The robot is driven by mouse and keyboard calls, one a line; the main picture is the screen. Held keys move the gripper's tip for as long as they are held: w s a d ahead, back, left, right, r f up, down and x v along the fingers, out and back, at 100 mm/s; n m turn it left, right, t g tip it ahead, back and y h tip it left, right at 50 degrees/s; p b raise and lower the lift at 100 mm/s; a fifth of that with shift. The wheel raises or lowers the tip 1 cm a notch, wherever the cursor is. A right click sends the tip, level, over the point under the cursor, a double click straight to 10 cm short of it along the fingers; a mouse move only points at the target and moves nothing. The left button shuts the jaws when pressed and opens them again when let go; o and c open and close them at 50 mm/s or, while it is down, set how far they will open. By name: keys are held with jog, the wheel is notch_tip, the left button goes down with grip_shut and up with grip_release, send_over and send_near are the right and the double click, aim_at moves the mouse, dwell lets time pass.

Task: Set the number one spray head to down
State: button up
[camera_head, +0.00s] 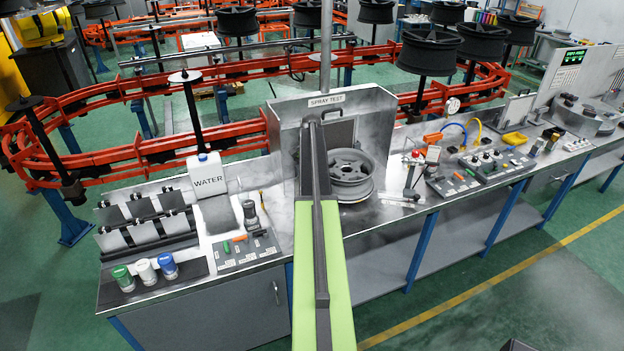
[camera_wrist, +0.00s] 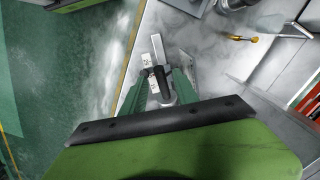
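In the wrist view a small metal fitting with a narrow upright bar and white labels (camera_wrist: 150,61) stands on a grey plate (camera_wrist: 187,66) on the bench. I take it for the number one spray head. Its number cannot be read, and its setting is not clear. My gripper (camera_wrist: 160,80) has its two green fingers apart, one on each side of the fitting. Contact cannot be made out. In the head view my green arm covers this spot, so neither fitting nor fingers show there.
The spray test booth (camera_head: 365,106) holds a grey wheel (camera_head: 350,168). Another labelled plate (camera_head: 398,197) lies right of the wheel. A water jug (camera_head: 208,176) and a control panel (camera_head: 243,252) stand left of my arm. Mist drifts over the bench. Open floor (camera_head: 500,300) lies in front.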

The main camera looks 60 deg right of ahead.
jog(key=r+p, duration=0.7)
jog(key=shift+s+d+r, duration=0.1)
jog(key=shift+d+r, duration=0.1)
jog(key=shift+r, duration=0.1)
